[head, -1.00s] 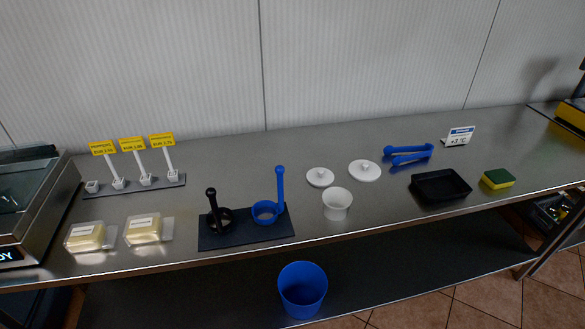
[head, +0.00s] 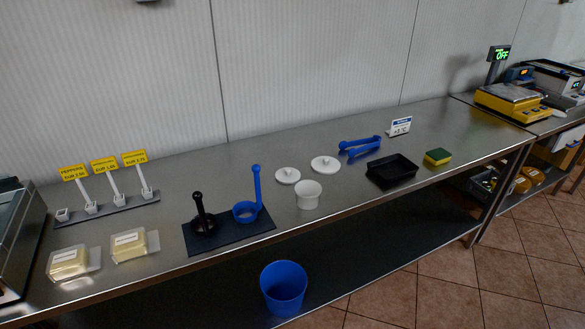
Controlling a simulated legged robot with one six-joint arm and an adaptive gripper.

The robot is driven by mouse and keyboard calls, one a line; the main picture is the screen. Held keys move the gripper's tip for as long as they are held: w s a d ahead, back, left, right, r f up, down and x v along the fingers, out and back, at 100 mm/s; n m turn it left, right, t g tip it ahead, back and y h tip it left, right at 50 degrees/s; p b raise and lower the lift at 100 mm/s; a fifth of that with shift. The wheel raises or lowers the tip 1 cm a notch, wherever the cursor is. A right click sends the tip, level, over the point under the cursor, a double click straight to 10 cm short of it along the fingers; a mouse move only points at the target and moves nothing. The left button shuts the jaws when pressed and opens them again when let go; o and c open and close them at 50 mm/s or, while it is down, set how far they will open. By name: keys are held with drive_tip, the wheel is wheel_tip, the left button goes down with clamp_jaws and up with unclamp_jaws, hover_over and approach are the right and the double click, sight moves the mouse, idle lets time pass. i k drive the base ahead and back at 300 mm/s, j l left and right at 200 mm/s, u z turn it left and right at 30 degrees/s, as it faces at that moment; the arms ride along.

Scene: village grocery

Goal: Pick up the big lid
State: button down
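Two round white lids with small knobs lie flat on the steel counter (head: 240,170) in the head view. The right lid (head: 326,164) looks slightly larger than the left lid (head: 287,175). The two lie side by side, apart from each other. A white cup (head: 308,194) stands just in front of them, and nothing covers the lids. My gripper is not in view, so its state does not show.
Blue tongs (head: 360,146) and a black tray (head: 392,169) lie right of the lids. Left are a dark mat with black and blue ladles (head: 245,211). A blue bucket (head: 284,289) is below the front edge. Yellow scales (head: 507,101) stand far right.

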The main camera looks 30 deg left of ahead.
sight(325, 166)
drive_tip(key=u, duration=1.05)
drive_tip(key=z, duration=4.3)
drive_tip(key=u, duration=0.45)
drive_tip(key=j+u, duration=0.1)
drive_tip(key=u, duration=1.2)
drive_tip(key=j+u, duration=0.1)
drive_tip(key=u, duration=0.8)
drive_tip(key=i+j+u, duration=0.1)
drive_tip(key=u, duration=0.3)
drive_tip(key=i+u, duration=0.2)
drive_tip(key=u, duration=0.15)
drive_tip(key=i+u, duration=0.15)
drive_tip(key=u, duration=0.25)
drive_tip(key=i+u, duration=0.15)
drive_tip(key=u, duration=0.25)
